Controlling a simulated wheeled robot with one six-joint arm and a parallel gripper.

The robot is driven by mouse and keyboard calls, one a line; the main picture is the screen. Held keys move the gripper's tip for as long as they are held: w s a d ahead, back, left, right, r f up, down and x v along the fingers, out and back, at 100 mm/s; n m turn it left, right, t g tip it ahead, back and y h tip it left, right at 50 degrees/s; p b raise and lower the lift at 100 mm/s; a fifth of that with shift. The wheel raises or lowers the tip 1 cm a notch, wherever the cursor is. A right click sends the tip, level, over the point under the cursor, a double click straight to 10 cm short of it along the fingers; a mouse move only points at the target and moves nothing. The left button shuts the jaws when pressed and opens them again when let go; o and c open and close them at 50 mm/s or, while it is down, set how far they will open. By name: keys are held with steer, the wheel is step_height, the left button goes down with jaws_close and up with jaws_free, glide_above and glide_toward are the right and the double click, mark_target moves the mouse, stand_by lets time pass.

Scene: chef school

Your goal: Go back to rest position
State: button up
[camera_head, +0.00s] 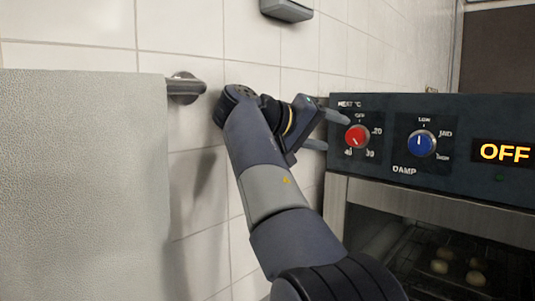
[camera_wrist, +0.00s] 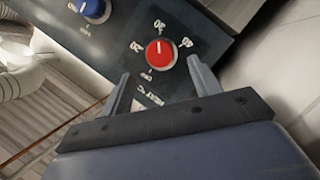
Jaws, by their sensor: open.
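My gripper (camera_head: 326,130) is in front of the left end of the oven's control panel (camera_head: 440,185), close to the red HEAT knob (camera_head: 357,136). In the wrist view my gripper (camera_wrist: 158,88) has its two fingers spread apart with nothing between them. The red knob (camera_wrist: 160,54) appears just beyond the fingertips, and I see no finger touching it. The blue DAMP knob (camera_head: 422,144) sits to the right of the red one. It also shows at the top left of the wrist view (camera_wrist: 93,9).
A display (camera_head: 503,152) reads OFF. Below the panel, an oven window (camera_head: 420,235) shows several pale dough pieces (camera_head: 440,266). A grey towel (camera_head: 85,180) hangs from a metal rail (camera_head: 185,86) at the left. A tiled wall (camera_head: 180,30) stands close behind my arm.

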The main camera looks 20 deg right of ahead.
mark_target(353, 138)
steer(key=x, duration=0.7)
steer(key=shift+d+p, duration=0.15)
steer(key=shift+p, duration=0.2)
steer(key=shift+n, duration=0.4)
steer(key=shift+g, duration=0.3)
